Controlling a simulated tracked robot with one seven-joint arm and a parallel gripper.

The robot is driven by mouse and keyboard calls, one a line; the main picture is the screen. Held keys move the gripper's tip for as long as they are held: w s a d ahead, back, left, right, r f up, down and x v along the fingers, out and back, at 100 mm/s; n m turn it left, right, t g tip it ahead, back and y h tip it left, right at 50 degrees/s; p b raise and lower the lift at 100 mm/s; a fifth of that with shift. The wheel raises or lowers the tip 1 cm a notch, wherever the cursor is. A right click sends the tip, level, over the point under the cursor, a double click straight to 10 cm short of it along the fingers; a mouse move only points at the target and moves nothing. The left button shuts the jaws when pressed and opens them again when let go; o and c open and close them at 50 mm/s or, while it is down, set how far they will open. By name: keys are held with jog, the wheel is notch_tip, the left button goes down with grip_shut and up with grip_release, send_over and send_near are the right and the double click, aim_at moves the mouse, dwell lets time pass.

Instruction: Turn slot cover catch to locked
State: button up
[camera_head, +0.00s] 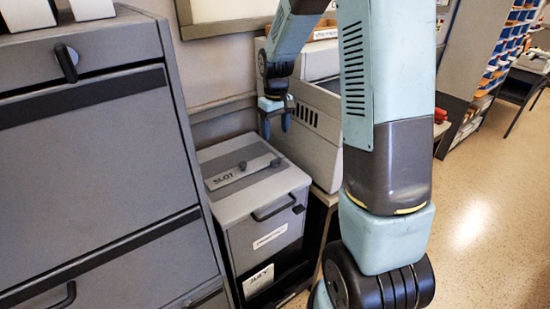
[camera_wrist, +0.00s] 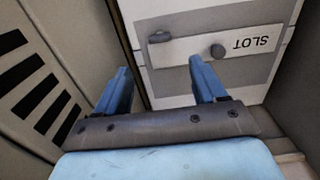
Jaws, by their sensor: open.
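A grey cabinet with a light top (camera_head: 222,205) carries a pale slot cover strip (camera_head: 224,179) marked SLOT. In the wrist view the strip (camera_wrist: 190,48) shows upside down. A round dark knob (camera_wrist: 218,51) stands near its middle, also seen in the head view (camera_head: 243,165). A small dark oblong piece (camera_wrist: 160,36), which looks like the catch, sits at the end away from the lettering; it also shows in the head view (camera_head: 275,162). I cannot read a locked mark. My gripper (camera_head: 276,128) is open and empty above the cabinet's back, apart from the catch.
A tall grey cabinet (camera_head: 100,170) stands close on the left. A light vented machine (camera_head: 313,125) stands close on the right; its slots (camera_wrist: 40,95) show beside my gripper. The wall (camera_head: 215,75) is behind. Open floor (camera_head: 480,220) lies at the right.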

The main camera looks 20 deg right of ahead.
aim_at(275, 160)
notch_tip(275, 160, down, 12)
jog(key=shift+r, duration=0.2)
jog(key=shift+c, duration=0.4)
jog(key=c, duration=0.9)
jog(key=shift+a, duration=0.2)
jog(key=shift+c, duration=0.4)
jog(key=shift+d, duration=0.1)
